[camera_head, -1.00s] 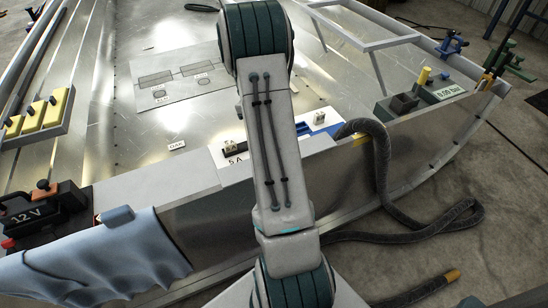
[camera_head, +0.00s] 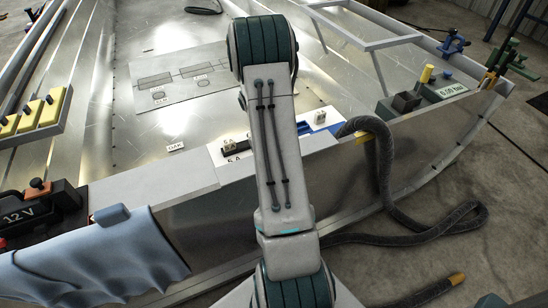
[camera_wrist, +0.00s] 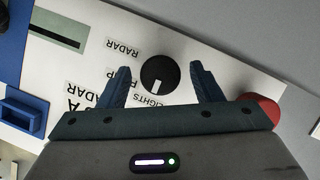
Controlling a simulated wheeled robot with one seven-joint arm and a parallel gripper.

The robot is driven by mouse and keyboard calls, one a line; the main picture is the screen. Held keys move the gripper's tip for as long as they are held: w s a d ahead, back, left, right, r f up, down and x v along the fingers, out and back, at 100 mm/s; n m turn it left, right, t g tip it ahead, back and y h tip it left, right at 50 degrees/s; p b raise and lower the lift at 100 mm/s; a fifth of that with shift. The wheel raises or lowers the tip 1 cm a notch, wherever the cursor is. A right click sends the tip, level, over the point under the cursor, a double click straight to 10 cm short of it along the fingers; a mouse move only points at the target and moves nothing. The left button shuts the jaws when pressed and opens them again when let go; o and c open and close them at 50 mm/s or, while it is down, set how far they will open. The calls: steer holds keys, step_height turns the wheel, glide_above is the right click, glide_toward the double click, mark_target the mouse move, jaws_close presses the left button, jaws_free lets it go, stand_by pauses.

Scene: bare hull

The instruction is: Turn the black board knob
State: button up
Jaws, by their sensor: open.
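The black board knob (camera_wrist: 158,74) shows in the wrist view on a white panel (camera_wrist: 110,38). It is round with a white pointer mark, which points down in the picture. Printed labels around it read upside down, among them RADAR and LIGHTS. My gripper (camera_wrist: 160,80) is open, with one dark finger on each side of the knob and a visible gap to both. I cannot tell how far above the panel the fingertips are. In the head view the white panel (camera_head: 229,157) is partly behind my arm, and the knob and gripper are hidden there.
A red round part (camera_wrist: 262,108) sits beside my right finger. A blue rectangular holder (camera_wrist: 22,110) is at the left of the wrist view. In the head view a black hose (camera_head: 383,165), a 12 V box (camera_head: 50,208) and a blue cloth (camera_head: 95,262) lie along the near edge.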

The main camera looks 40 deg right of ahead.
steer(key=c, duration=1)
steer(key=shift+m+p, duration=0.3)
steer(key=m+p, duration=0.1)
steer(key=m+y, duration=0.1)
steer(key=shift+d+r+m+p, duration=0.15)
steer(key=shift+m+p, duration=0.2)
steer(key=shift+m, duration=0.05)
steer(key=m+y+p, duration=0.1)
steer(key=m, duration=0.1)
steer(key=shift+m, duration=0.4)
steer(key=m+t+y, duration=0.1)
steer(key=m, duration=0.2)
steer(key=m+y+p, duration=0.1)
steer(key=m, duration=0.1)
steer(key=shift+d+m+t, duration=0.15)
steer(key=shift+m+t, duration=0.25)
steer(key=shift+m+p, duration=0.3)
steer(key=o, duration=1)
steer(key=shift+s, duration=0.1)
